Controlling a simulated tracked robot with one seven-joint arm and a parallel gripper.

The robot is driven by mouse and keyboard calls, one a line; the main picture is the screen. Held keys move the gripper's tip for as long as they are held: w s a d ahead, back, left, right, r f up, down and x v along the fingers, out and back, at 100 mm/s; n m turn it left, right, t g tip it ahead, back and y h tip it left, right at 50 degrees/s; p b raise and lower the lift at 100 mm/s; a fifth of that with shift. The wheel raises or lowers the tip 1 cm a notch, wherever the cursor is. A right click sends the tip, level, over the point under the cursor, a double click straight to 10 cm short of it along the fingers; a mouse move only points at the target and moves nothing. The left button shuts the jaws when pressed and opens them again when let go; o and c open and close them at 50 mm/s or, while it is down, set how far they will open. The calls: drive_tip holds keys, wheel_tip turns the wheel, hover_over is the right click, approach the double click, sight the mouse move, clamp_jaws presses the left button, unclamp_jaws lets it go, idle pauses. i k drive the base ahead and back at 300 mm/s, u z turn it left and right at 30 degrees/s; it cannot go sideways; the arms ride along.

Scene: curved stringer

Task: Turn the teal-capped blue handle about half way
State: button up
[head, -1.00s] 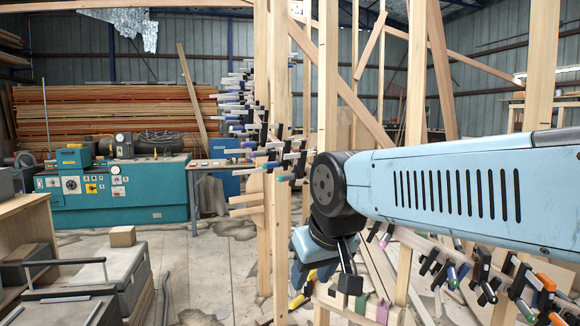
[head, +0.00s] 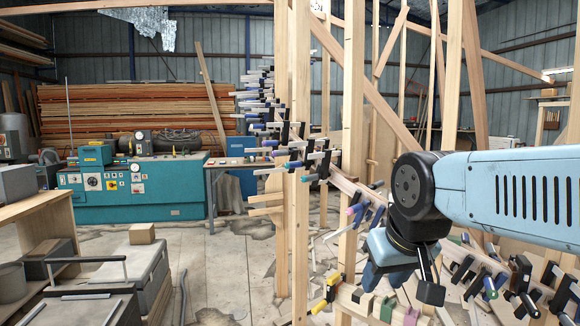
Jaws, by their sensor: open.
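Many small clamps with coloured handles line a curved wooden stringer. A blue handle with what looks like a teal cap (head: 308,178) sticks out to the left near the middle post; it is small, and I cannot be sure it is the only one. My arm comes in from the right, and its end hangs at the lower right. My gripper (head: 430,288) shows only partly, as a black block below the wrist. It is open, empty and well to the right of that handle, touching no clamp that I can see.
Upright posts (head: 353,130) and diagonal braces stand around the stringer. More clamps (head: 490,275) line its near part at lower right. A teal machine (head: 135,190) and stacked boards stand at the back left. A grey case (head: 120,275) is at lower left. Clear floor (head: 225,270) lies between.

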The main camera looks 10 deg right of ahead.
sight(297, 164)
drive_tip(key=i, duration=1.5)
drive_tip(key=u, duration=0.05)
